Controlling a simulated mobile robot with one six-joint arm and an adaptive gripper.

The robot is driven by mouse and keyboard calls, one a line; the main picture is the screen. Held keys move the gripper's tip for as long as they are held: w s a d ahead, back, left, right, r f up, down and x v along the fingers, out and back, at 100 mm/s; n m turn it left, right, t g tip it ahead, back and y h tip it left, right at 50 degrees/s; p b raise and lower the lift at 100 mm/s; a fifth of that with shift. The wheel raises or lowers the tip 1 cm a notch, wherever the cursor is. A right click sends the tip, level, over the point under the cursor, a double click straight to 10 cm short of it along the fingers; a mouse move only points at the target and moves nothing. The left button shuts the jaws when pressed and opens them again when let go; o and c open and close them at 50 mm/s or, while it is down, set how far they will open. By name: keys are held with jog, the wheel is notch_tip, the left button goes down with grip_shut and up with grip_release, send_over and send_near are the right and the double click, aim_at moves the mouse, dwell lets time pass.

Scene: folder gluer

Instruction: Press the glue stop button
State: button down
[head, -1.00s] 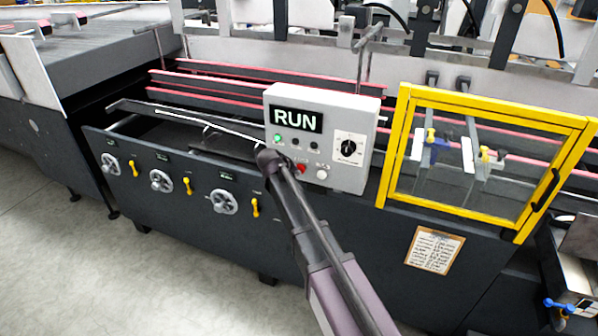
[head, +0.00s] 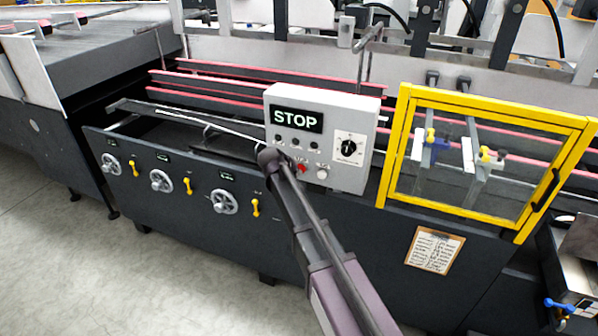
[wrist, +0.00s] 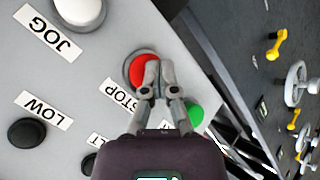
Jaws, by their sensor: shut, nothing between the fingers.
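The grey control box (head: 358,179) carries a display (head: 296,119) that reads STOP. A red button (wrist: 139,72) with a STOP label (wrist: 119,96) fills the middle of the wrist view. The red button also shows in the head view (head: 302,169), beside the end of my arm. My gripper (wrist: 153,64) is shut and empty, with its fingertips over the right part of the red button. They look to be at or touching its face; the exact contact is hard to tell. In the head view my wrist hides part of the box's lower left.
A green button (wrist: 195,114) lies close to the right finger. A white JOG button (wrist: 80,10) and a dark LOW button (wrist: 27,133) are on the same panel. A black rotary knob (head: 348,147) is at the right. A yellow-framed guard (head: 393,145) stands right of the box.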

jog(key=shift+s, duration=0.15)
jog(key=shift+s+a, duration=0.3)
jog(key=shift+s, duration=0.45)
jog(key=shift+s, duration=0.1)
jog(key=shift+s+a, duration=0.3)
jog(key=shift+s, duration=0.45)
jog(key=shift+s+a, duration=0.25)
jog(key=shift+s, duration=0.5)
jog(key=shift+s+a, duration=0.3)
jog(key=shift+s, duration=0.45)
jog(key=s+d+f+m+g+y, duration=0.2)
jog(key=s+d+m+g, duration=0.1)
jog(key=s+d, duration=0.9)
jog(key=s+d+f+m+g+y, duration=0.2)
jog(key=s+d+f+m+g, duration=0.1)
jog(key=s+d, duration=0.9)
jog(key=shift+f+g+y, duration=0.3)
jog(key=shift+g+y, duration=0.1)
jog(key=shift+g, duration=0.4)
